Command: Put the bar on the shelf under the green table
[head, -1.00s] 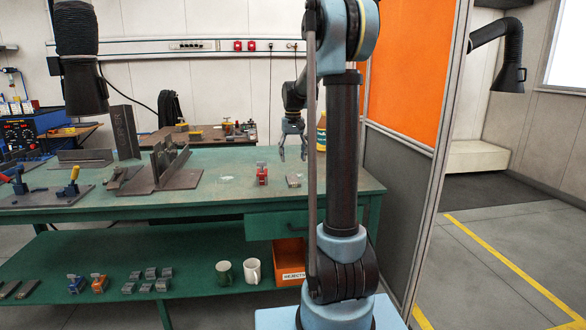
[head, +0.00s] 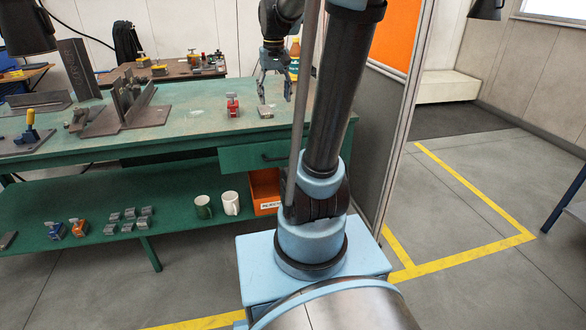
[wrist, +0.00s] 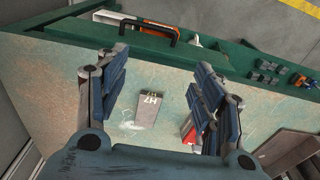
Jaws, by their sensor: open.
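A short grey bar (head: 265,112) lies flat near the right end of the green table (head: 195,160). In the wrist view the bar (wrist: 149,112) shows dark markings on its face and lies between the spread fingers, apart from both. My gripper (head: 274,90) is open and empty, pointing down above the bar. It also shows in the wrist view (wrist: 160,105).
A red clamp (head: 232,106) stands left of the bar. On the shelf are two mugs (head: 231,203), several grey blocks (head: 130,215), and a blue and an orange clamp (head: 79,229). An orange bin (head: 264,190) sits at the shelf's right end. A fixture (head: 125,105) stands further left on the table.

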